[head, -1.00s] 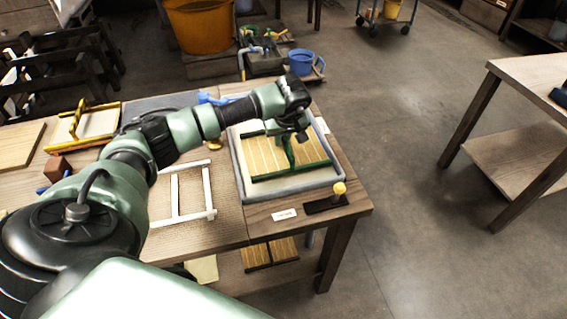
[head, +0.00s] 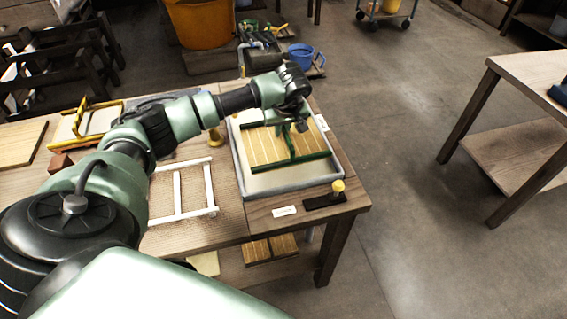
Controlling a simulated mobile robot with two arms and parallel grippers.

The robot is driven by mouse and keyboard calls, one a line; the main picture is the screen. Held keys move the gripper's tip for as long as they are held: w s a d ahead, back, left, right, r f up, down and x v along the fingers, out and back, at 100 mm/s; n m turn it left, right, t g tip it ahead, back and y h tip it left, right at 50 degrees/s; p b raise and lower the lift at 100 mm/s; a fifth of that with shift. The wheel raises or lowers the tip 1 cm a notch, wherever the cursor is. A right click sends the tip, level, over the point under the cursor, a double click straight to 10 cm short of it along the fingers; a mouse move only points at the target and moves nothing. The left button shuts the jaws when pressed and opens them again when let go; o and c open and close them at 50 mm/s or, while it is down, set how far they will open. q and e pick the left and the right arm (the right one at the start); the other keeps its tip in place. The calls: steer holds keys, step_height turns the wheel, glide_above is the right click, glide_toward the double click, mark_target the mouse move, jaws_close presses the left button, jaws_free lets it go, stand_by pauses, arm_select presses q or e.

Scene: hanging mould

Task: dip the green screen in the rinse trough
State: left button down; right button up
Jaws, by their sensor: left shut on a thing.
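The green screen (head: 263,149), a green frame with tan slats and a green handle bar, is in or just over the grey rinse trough (head: 238,169) at the table's right end. Pale liquid or trough floor shows in front of the screen's near edge. I cannot tell how deep the screen sits. My left gripper (head: 300,124) is over the screen's right part, shut on its handle; my wrist hides the far right corner. My right gripper is not in view.
A white frame (head: 178,193) lies on the mat left of the trough. A yellow-handled frame (head: 92,122) and a board (head: 20,142) are farther left. A yellow-knobbed dark piece (head: 325,200) is at the table's front right. A blue bucket (head: 300,55) stands behind.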

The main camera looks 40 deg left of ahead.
arm_select(q)
steer(key=shift+r+p, duration=1.4)
steer(key=shift+r, duration=0.65)
